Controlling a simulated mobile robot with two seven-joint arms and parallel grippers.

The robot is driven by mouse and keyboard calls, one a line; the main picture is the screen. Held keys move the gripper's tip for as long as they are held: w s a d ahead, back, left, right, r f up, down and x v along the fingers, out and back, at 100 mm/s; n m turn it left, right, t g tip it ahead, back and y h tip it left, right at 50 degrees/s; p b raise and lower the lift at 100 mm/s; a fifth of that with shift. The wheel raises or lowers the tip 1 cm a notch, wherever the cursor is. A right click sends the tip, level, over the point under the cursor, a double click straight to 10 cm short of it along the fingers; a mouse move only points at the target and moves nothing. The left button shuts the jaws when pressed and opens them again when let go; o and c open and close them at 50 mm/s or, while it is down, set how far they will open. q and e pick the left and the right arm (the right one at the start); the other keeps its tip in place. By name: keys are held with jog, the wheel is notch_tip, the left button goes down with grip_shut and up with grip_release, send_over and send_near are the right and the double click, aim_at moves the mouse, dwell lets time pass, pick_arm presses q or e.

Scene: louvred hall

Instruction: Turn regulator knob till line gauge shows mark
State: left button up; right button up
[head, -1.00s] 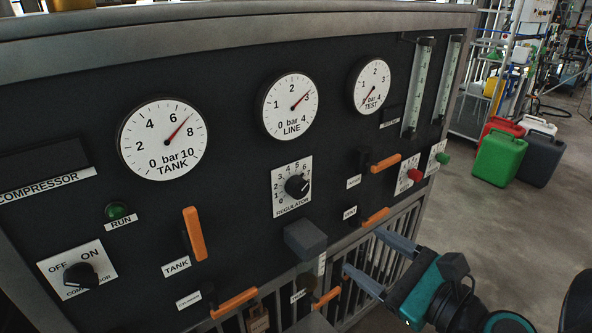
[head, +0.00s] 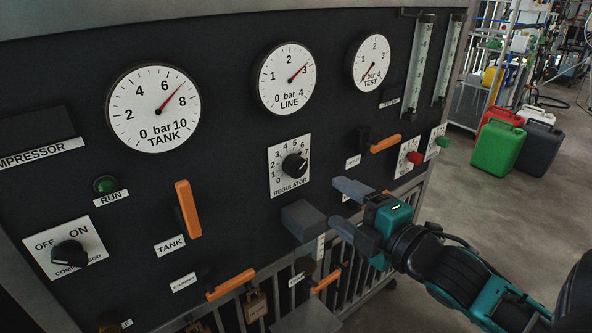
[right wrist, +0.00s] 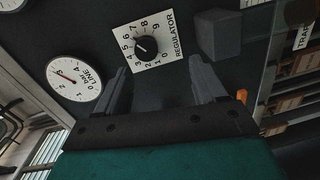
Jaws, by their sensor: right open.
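The black regulator knob (head: 294,165) sits on a white scale plate (head: 276,183) on the dark panel; its pointer aims to the upper right. The white line gauge (head: 287,78) is above it, with its red needle close to 3 bar. My right gripper (head: 345,207) is open and empty, to the lower right of the knob and apart from it. In the right wrist view, the knob (right wrist: 147,45) lies ahead between the open fingers (right wrist: 162,75), and the line gauge (right wrist: 75,78) is at left. My left gripper is not in view.
A grey box (head: 303,220) juts from the panel below the knob, near my right fingers. Orange levers stick out, one (head: 385,143) right of the knob and one (head: 188,208) at left. The tank gauge (head: 153,108) and test gauge (head: 371,62) flank the line gauge.

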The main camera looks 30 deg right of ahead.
aim_at(300, 169)
jog(key=w+n, duration=0.3)
jog(key=w+a+r+n+b, duration=0.1)
jog(key=w+n, duration=0.2)
jog(key=w+n+t, duration=0.1)
jog(key=w+n, duration=0.3)
jog(key=shift+w+a+r, duration=0.1)
jog(key=shift+a+r, duration=0.05)
jog(key=shift+r, duration=0.2)
jog(key=shift+w+a, duration=0.1)
jog(key=shift+w, duration=0.4)
grip_shut()
dwell(0.4)
